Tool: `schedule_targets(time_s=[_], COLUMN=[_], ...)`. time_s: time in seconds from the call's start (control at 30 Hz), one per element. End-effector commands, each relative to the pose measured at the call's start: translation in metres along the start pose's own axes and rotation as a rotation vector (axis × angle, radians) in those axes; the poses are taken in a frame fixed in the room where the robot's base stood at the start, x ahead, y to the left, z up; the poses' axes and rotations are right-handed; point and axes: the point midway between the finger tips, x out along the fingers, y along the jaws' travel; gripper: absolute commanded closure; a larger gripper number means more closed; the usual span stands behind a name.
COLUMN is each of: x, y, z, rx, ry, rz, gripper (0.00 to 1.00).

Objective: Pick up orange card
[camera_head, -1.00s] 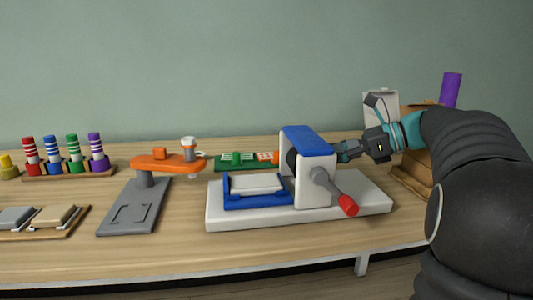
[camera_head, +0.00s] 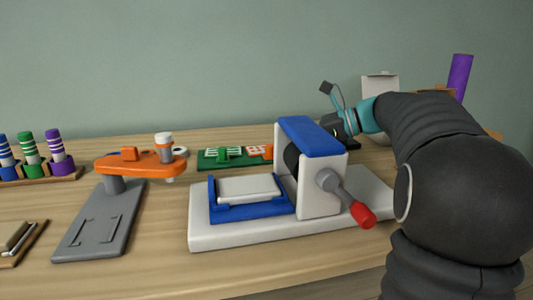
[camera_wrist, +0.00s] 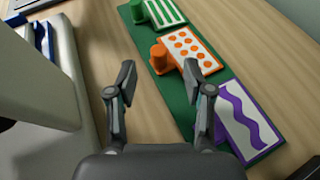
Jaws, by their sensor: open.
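The orange card (camera_wrist: 190,53) is white with an orange border and orange dots. It lies on a green board (camera_wrist: 179,107) with an orange knob (camera_wrist: 161,57) at its left end. In the head view the orange card (camera_head: 258,150) shows only in part beside the blue-topped press. My gripper (camera_wrist: 161,78) is open and empty in the wrist view, with its right fingertip close to the card's lower edge. I cannot tell its height above the board.
A green striped card (camera_wrist: 167,11) and a purple wavy card (camera_wrist: 244,121) lie on the same board. A white press (camera_head: 318,185) with a blue top and red-tipped crank stands in front. An orange-armed grey stand (camera_head: 140,164) is to its left.

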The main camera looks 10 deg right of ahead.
Motion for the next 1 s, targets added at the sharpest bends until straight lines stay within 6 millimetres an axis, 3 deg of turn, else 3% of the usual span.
schedule_targets(time_s=[0.27,0.6,0.87,1.0], x=[0.014,0.056,0.059,0.059], y=[0.0,0.001,0.0,0.0], z=[0.0,0.0,0.001,0.001], rx=[0.0,0.001,0.001,0.001], ry=[0.0,0.001,0.001,0.0], rz=[-0.002,-0.003,-0.005,-0.005], gripper=[0.48,0.48,0.48,0.83])
